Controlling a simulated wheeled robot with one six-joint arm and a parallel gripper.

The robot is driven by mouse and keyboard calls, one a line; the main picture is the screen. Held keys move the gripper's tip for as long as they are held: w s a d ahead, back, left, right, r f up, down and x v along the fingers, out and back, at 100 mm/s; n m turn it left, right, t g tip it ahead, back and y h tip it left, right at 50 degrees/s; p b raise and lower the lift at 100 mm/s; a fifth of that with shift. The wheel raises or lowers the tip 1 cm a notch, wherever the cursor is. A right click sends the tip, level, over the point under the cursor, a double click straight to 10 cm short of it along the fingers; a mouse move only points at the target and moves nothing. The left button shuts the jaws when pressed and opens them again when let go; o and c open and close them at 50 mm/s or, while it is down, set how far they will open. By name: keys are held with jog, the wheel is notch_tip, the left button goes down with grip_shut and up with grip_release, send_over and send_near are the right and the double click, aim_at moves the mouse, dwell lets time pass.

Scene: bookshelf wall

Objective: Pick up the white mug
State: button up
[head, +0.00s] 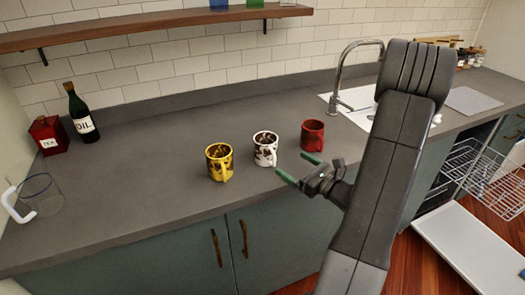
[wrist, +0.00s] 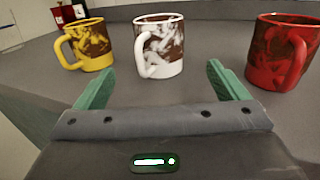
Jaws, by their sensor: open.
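The white mug (head: 265,149) with a brown pattern stands upright on the grey counter, between a yellow mug (head: 220,162) and a red mug (head: 313,136). My gripper (head: 299,169) is open and empty, in front of the white mug and to its right in the head view, apart from it. In the wrist view the white mug (wrist: 159,47) stands beyond and between my green fingertips (wrist: 160,80), with its handle toward the left front. The yellow mug (wrist: 88,44) is to its left and the red mug (wrist: 281,52) to its right.
The grey counter (head: 140,185) is clear around the mugs. A dark oil bottle (head: 82,115), a red tea box (head: 49,136) and a glass jug (head: 41,194) stand at the left. A sink with a tap (head: 341,80) is behind my arm. A wooden shelf (head: 150,22) hangs above.

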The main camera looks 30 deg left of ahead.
aim_at(271, 150)
jog(key=p+x, duration=0.2)
jog(key=x, duration=0.9)
jog(key=shift+p, duration=0.3)
jog(key=c, duration=1.3)
jog(key=shift+c, duration=0.2)
